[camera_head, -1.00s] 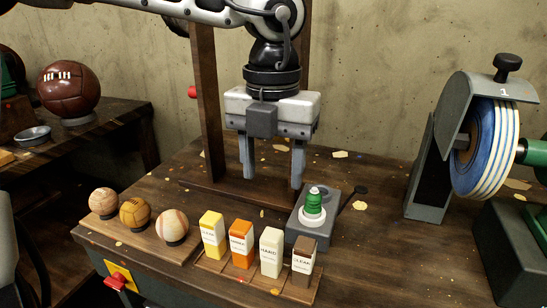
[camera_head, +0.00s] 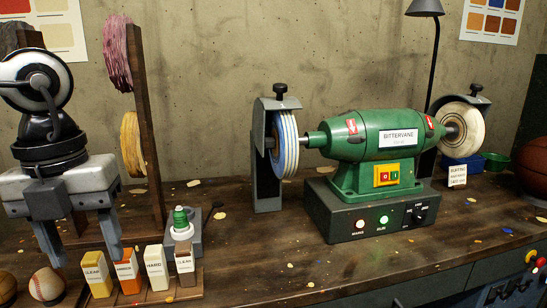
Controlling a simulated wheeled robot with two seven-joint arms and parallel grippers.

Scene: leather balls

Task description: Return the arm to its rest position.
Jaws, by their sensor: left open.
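My left gripper (camera_head: 82,245) hangs at the left of the head view, fingers pointing down and apart, with nothing between them. It is in front of the wooden rack and above the row of compound bars. My left arm (camera_head: 42,105) comes in from the upper left. My right gripper is not in view.
A green buffing machine (camera_head: 385,150) with a blue-striped wheel (camera_head: 285,145) and a pale wheel (camera_head: 461,128) stands on the bench. A wooden rack post (camera_head: 145,120) is close to the arm. Compound bars (camera_head: 155,268) and a green-topped bottle (camera_head: 181,222) sit below. Baseball (camera_head: 47,284) is at lower left.

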